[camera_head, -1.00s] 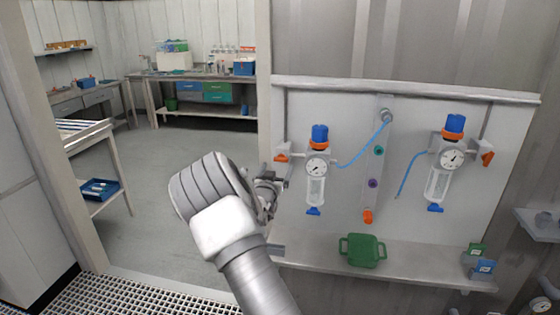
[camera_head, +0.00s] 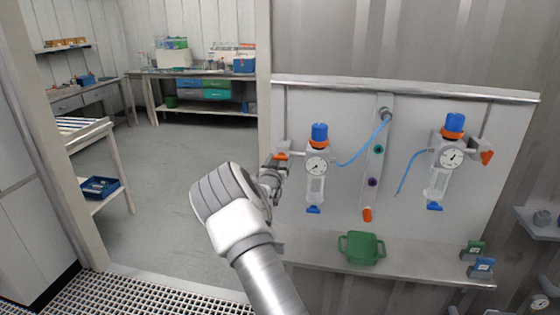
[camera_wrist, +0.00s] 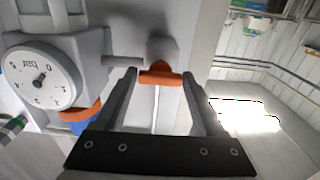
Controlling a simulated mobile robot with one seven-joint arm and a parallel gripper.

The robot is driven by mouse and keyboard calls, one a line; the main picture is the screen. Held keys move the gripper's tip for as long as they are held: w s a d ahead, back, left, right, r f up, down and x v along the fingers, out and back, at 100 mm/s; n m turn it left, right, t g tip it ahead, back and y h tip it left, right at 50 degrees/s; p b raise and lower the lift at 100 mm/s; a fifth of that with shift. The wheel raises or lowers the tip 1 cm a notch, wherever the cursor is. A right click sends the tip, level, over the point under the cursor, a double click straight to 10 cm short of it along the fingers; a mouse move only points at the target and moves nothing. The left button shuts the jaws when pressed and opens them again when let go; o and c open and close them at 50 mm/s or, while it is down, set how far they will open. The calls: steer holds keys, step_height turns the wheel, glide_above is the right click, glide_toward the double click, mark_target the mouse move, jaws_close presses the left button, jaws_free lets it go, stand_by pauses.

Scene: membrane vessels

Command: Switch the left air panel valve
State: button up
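The left air panel valve has an orange handle (camera_head: 281,157) on the left side of the left regulator (camera_head: 317,165), which has a blue knob, a round gauge and a clear bowl. My gripper (camera_head: 277,166) is right at this handle, partly hiding it in the head view. In the wrist view, the orange handle (camera_wrist: 161,78) lies crosswise between the tips of my open gripper (camera_wrist: 160,77). Its ends are close to both fingers; I cannot tell whether they touch. The gauge (camera_wrist: 40,77) is to the left.
A right regulator (camera_head: 445,160) with its own orange handle (camera_head: 487,158) is on the same panel. A blue hose (camera_head: 368,150) runs from the left regulator to the central strip. A green container (camera_head: 362,247) stands on the shelf below. Open floor lies to the left.

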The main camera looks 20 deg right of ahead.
steer(key=c, duration=0.9)
steer(key=shift+f+n+b, duration=0.1)
steer(key=shift+n+b, duration=0.2)
steer(key=shift+b, duration=0.15)
steer(key=shift+n+b, duration=4.7)
steer(key=shift+n, duration=2.9)
steer(key=o, duration=1.4)
steer(key=shift+c, duration=0.2)
